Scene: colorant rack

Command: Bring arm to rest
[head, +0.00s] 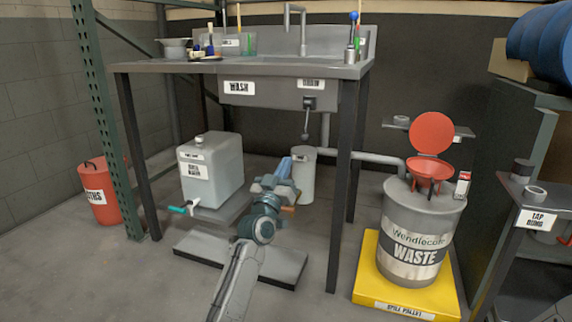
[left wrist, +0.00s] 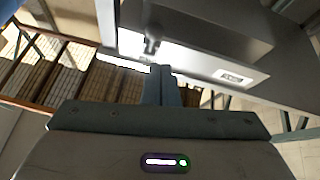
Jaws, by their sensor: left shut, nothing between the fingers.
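My left gripper (head: 297,158) is raised in front of the wash stand, at the middle of the head view. In the left wrist view its fingers (left wrist: 163,78) are together with nothing between them. The arm comes up from the bottom of the head view. The fingertips are near a pale grey cylinder (head: 303,178) standing behind; I cannot tell the gap. My right gripper is not in view.
The wash sink stand (head: 240,68) with dark legs is close ahead. A white jug (head: 211,170) with a teal tap stands under it. A waste drum (head: 425,230) with a red funnel (head: 429,172) sits on a yellow spill pallet (head: 375,285) at right. A red bin (head: 98,190) stands at left.

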